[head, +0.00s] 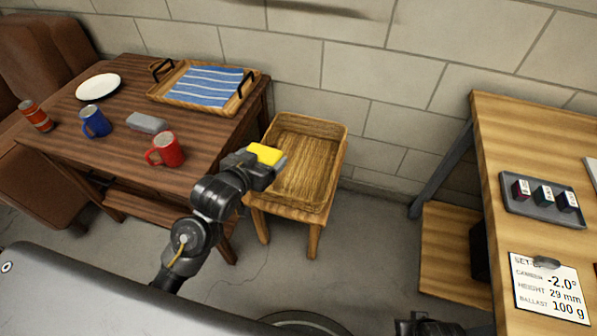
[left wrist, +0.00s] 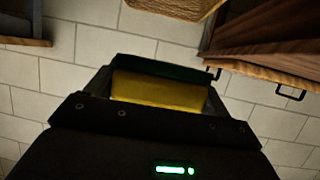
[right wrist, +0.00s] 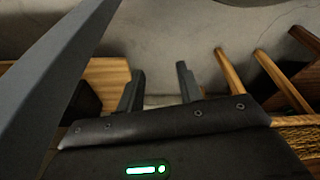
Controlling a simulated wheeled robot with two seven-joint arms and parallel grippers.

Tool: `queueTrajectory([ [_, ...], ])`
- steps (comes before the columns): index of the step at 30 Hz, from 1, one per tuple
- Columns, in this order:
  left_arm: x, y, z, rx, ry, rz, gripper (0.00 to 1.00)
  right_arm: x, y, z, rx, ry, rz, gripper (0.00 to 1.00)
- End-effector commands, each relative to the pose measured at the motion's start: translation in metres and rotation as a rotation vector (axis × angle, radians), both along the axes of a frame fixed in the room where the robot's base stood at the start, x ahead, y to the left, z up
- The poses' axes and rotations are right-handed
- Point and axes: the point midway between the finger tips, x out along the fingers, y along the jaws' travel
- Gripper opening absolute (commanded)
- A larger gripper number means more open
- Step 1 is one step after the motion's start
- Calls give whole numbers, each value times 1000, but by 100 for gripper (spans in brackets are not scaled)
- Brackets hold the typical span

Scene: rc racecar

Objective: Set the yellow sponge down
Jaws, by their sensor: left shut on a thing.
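The yellow sponge (head: 265,153) is held in my left gripper (head: 268,163). In the left wrist view the sponge (left wrist: 160,92) fills the space between the fingers, with a dark green layer along one side. In the head view the gripper and sponge appear over the left edge of the wooden tray-like top of a small stand (head: 318,160); the height above it is hard to judge. My right gripper (right wrist: 160,88) has its fingers apart with nothing between them.
The brown table (head: 110,70) at left holds a red mug (head: 165,150), a blue mug (head: 95,122), a grey object (head: 147,122), a can (head: 36,115), a white plate (head: 98,88) and a tray (head: 168,93) with a striped cloth (head: 207,85). A workbench (head: 500,150) stands at right.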

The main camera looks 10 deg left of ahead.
Motion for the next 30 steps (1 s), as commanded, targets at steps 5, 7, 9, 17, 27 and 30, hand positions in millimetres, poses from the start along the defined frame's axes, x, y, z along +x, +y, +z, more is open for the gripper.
queueTrajectory([
  [5,-14,0,-51,1,3,71,60,-2,1,32,7,-23,-5,36],
  [7,-18,0,-59,4,-1,85,60,-4,1,41,7,-27,-6,36],
  [9,-20,0,-64,5,-2,92,60,-5,1,47,7,-27,-6,36],
  [17,-8,0,-70,7,-9,95,60,-7,1,55,8,-34,-7,36],
  [27,68,-3,-105,8,-9,95,60,20,19,87,53,-253,47,36],
  [30,82,-3,-121,8,-5,95,60,42,34,97,89,-393,83,36],
])
